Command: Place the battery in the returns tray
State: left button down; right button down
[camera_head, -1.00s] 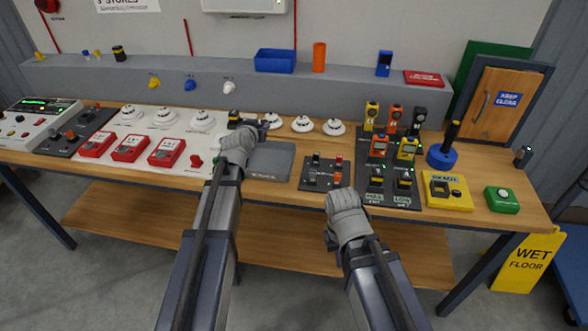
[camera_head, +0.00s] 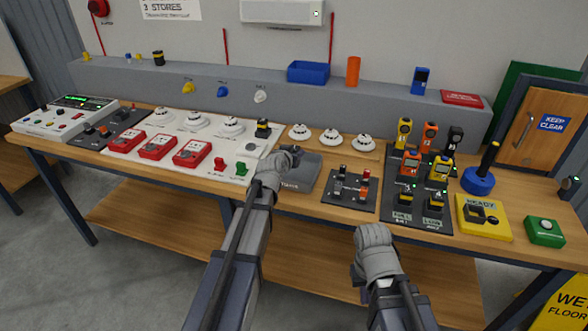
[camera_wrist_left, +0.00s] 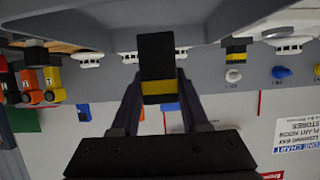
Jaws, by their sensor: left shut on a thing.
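The battery (camera_wrist_left: 156,55), black with a yellow band, is between the fingers of my left gripper in the left wrist view. My left gripper (camera_head: 291,153) is shut on it, over the left and back part of the grey returns tray (camera_head: 303,177). The battery is mostly hidden by the gripper in the head view. The tray's grey walls fill the top of the left wrist view; I cannot tell whether the battery touches the tray. My right gripper (camera_head: 371,240) is in front of the bench edge, its fingertips hidden.
A similar black-and-yellow block (camera_head: 262,129) stands just left of the tray. White detectors (camera_head: 333,139) lie behind it. A dark switch panel (camera_head: 350,190) is close on the right, and a white board with red boxes (camera_head: 192,153) is on the left.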

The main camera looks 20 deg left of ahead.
pick_arm(q)
jog(key=shift+f+b, duration=1.75)
jog(key=shift+f, duration=0.05)
jog(key=shift+f, duration=0.1)
jog(key=shift+f+b, duration=0.15)
jog(key=shift+b, duration=0.15)
jog(key=shift+c, duration=2)
grip_release()
jog(key=shift+r, duration=0.2)
jog(key=shift+r+p, duration=0.15)
jog(key=shift+p, duration=0.25)
jog(key=p+v, duration=0.4)
jog(key=v, duration=0.8)
